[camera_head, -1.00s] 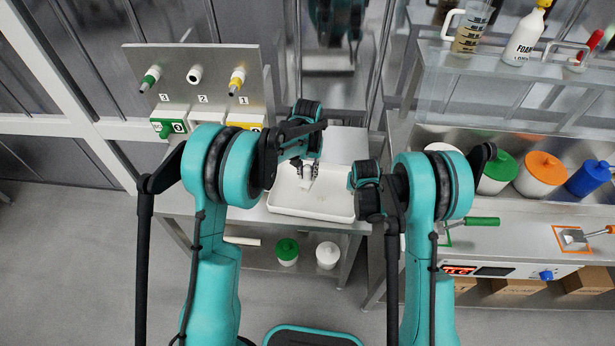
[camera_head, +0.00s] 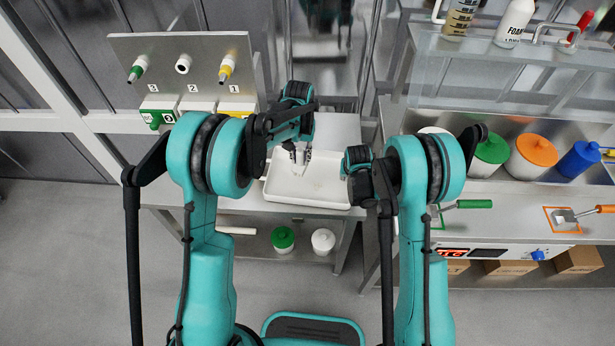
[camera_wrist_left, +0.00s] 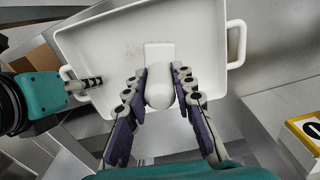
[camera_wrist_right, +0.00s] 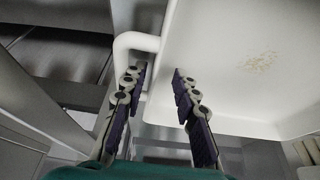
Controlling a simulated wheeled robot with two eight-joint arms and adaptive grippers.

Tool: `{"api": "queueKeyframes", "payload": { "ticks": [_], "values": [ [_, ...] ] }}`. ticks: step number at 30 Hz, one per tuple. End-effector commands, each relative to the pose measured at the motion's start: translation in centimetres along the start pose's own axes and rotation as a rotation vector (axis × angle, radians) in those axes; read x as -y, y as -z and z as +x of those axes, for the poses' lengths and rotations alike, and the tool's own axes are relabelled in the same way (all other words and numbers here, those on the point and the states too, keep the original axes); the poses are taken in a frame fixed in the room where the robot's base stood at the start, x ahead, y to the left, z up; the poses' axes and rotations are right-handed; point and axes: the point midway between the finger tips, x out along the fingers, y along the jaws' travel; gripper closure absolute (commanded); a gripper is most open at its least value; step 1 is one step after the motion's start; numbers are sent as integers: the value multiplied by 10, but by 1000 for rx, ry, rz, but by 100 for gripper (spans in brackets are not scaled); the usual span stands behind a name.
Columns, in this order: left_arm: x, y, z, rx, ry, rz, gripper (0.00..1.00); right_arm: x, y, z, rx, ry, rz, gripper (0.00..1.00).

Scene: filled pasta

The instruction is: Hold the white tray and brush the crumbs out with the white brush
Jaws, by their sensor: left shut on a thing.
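The white tray (camera_head: 328,196) lies on the bench in the middle of the head view. A small patch of tan crumbs (camera_wrist_right: 260,62) is on its floor; the crumbs also show in the left wrist view (camera_wrist_left: 132,50). My left gripper (camera_wrist_left: 159,76) is shut on the handle of the white brush (camera_wrist_left: 160,92), with its flat head (camera_wrist_left: 158,52) over the tray floor beside the crumbs. I cannot tell whether it touches. My right gripper (camera_wrist_right: 158,74) is at a tray handle (camera_wrist_right: 139,41), fingers apart on either side of the tray's edge there. The right arm hides its fingertips in the head view.
A panel with numbered nozzles (camera_head: 183,65) stands behind left. At right are a bench with green, orange (camera_head: 537,150) and blue containers and a shelf with bottles (camera_head: 515,22). White and green-lidded jars (camera_head: 283,240) stand on the shelf below the tray.

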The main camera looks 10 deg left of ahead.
Motion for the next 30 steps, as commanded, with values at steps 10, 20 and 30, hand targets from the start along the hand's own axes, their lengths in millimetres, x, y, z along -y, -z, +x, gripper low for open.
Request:
{"api": "queueKeyframes", "payload": {
  "ticks": [10, 20, 30],
  "values": [
    [0, 0, 0, 0, 0, 0, 100, 0, 0, -24, 0, 0, 0, 71],
    [0, 0, 0, 0, 0, 0, 100, 0, 0, -90, 0, 0, 0, 71],
    [0, 0, 0, 0, 0, 0, 100, 0, 0, -120, 0, 0, 0, 71]
  ]
}}
